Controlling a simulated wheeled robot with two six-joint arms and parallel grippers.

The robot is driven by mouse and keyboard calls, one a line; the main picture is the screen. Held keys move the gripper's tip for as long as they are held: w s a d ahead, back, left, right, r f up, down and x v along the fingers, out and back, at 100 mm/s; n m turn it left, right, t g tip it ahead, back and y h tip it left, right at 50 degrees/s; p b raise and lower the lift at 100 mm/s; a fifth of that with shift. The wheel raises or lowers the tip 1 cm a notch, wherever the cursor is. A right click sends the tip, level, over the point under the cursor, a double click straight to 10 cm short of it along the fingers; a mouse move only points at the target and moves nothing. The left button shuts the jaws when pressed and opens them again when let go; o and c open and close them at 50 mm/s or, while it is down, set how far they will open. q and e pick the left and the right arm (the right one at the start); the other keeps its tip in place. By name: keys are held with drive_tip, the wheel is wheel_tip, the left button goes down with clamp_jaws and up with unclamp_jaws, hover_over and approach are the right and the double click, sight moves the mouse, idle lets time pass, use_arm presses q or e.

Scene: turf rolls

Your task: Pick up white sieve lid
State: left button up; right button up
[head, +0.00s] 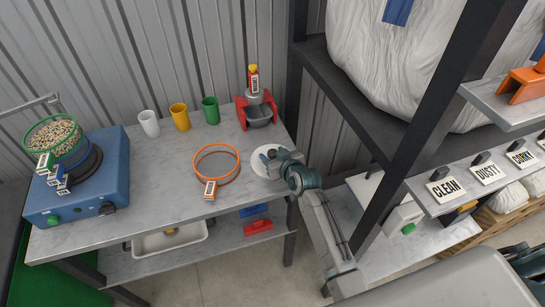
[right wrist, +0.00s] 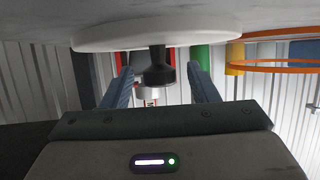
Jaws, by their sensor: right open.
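The white sieve lid (head: 260,161) lies flat on the grey workbench, right of the orange-rimmed sieve ring (head: 198,152). My right gripper (head: 276,158) is over the lid's right part and hides some of it. In the right wrist view, which appears upside down, the lid (right wrist: 135,35) shows as a flat white disc with a black knob (right wrist: 155,70). The open fingers of my right gripper (right wrist: 162,82) stand on either side of the knob, with gaps visible to both sides. My left gripper is not in view.
A red stand (head: 241,114) with a metal cup is behind the lid. White, yellow and green cups (head: 210,110) stand along the back. A blue stove (head: 105,180) with a green sieve of grain (head: 52,138) is at left. A dark shelf post (head: 400,130) rises at right.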

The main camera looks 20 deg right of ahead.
drive_tip(key=shift+x, duration=0.85)
drive_tip(key=shift+s, duration=0.1)
drive_tip(key=shift+d, duration=0.1)
drive_tip(key=shift+c, duration=0.2)
clamp_jaws()
drive_tip(key=shift+r, duration=0.15)
